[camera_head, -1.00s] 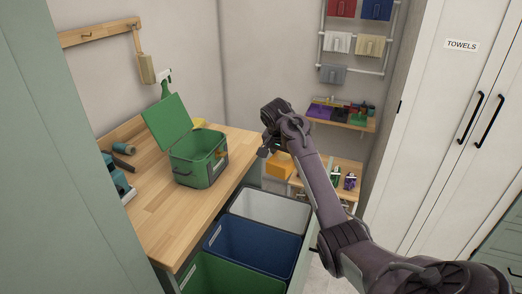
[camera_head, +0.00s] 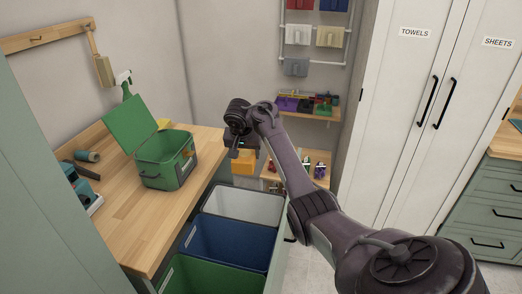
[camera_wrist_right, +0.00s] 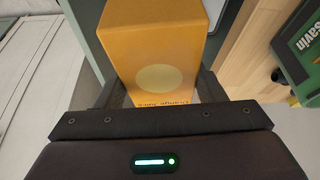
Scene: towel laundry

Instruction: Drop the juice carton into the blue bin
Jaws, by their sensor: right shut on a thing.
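My right gripper (camera_head: 238,150) is shut on the orange juice carton (camera_head: 243,164), which shows just below it in the head view. In the right wrist view the carton (camera_wrist_right: 155,50) sits between the two fingers, its face with a pale round spot towards the camera. The blue bin (camera_head: 228,240) is the middle of three bins in a pulled-out drawer. Its inside looks empty as far as it shows. In the head view the carton appears beyond the white bin, above and to the right of the blue one. My left gripper is out of view.
A white bin (camera_head: 245,205) is behind the blue one and a green bin (camera_head: 205,277) in front. The wooden counter (camera_head: 150,220) to the left holds an open green box (camera_head: 165,165). Tall white cupboards (camera_head: 410,110) stand right. A low shelf with small items is behind my arm.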

